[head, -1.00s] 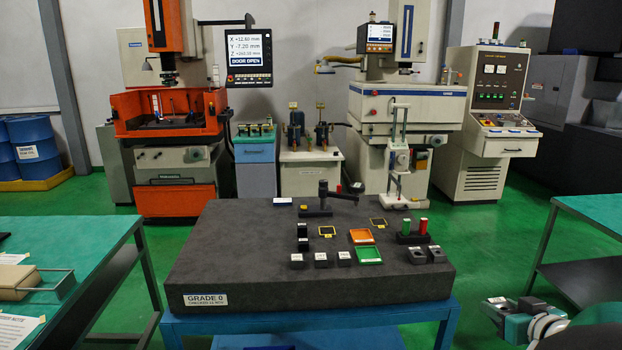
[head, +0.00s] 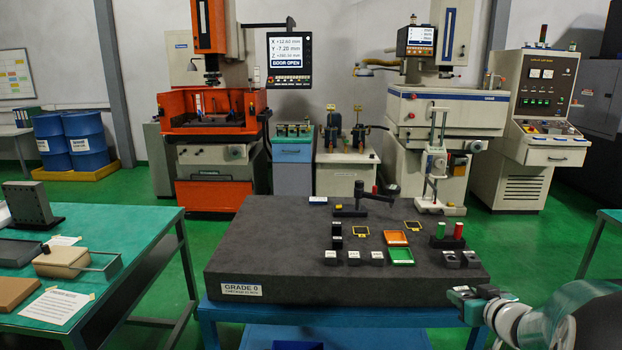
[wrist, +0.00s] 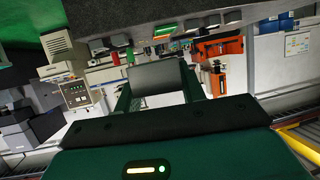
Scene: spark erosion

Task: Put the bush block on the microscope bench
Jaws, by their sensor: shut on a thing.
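My gripper (head: 466,298) is low at the right in the head view, in front of the granite plate's right front corner and clear of it. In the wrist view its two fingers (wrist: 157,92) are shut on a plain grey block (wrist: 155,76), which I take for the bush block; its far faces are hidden. In the head view this block cannot be made out clearly. No microscope shows, so I cannot tell which bench is the microscope bench. A green-topped bench (head: 150,270) stands at the left, and another (head: 610,215) is cut off at the right edge.
The granite plate (head: 270,240) on a blue stand carries several small dark blocks (head: 354,258), an orange tray (head: 396,237) and a green tray (head: 402,256). The left bench holds a grey angle plate (head: 32,204), a tan block (head: 62,262) and papers. Green floor lies between.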

